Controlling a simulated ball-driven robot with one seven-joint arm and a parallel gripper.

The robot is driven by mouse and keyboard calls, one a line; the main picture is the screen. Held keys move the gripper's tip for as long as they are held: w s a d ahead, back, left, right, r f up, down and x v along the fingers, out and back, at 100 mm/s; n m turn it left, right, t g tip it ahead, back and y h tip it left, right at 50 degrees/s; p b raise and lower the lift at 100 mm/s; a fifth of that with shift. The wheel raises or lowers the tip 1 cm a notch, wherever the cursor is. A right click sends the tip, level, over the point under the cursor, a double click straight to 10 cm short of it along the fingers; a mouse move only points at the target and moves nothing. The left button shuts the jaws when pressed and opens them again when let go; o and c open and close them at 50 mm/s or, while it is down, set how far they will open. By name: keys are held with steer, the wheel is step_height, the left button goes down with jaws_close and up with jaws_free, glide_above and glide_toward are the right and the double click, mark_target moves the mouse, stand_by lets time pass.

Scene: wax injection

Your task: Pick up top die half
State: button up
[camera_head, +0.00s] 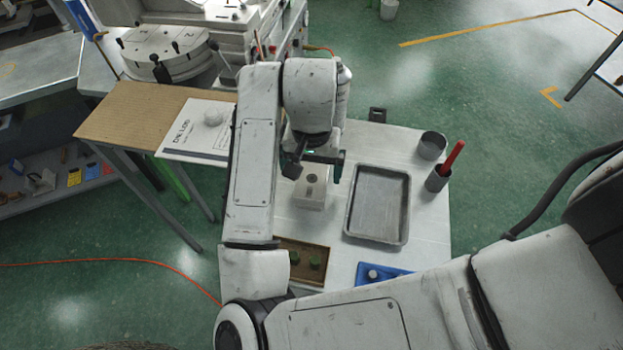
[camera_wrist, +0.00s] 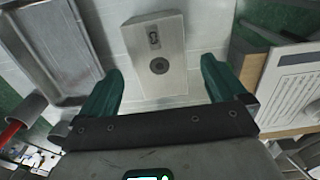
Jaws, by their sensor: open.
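The top die half is a pale grey block (camera_head: 312,192) with a dark round hole in its top face, on the white table. In the wrist view, the block (camera_wrist: 160,42) shows the round hole and a small dark marking. My gripper (camera_head: 317,170) is above the block, pointing down, with its dark green fingers apart. In the wrist view, the gripper (camera_wrist: 161,72) has one finger towards each side of the block, with nothing held. I cannot tell how high the fingertips are, or whether another die half is under the block.
A grey metal tray (camera_head: 377,205) lies right of the block. A grey cup (camera_head: 432,146) and a holder with a red-handled tool (camera_head: 450,160) stand beyond it. A brown tray with green pieces (camera_head: 303,262) and a blue tray (camera_head: 381,273) are nearer. A die log sheet (camera_head: 193,133) lies left.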

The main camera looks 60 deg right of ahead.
steer(key=shift+f, duration=1.1)
steer(key=c, duration=1.4)
steer(key=shift+o, duration=0.2)
steer(key=shift+r, duration=0.1)
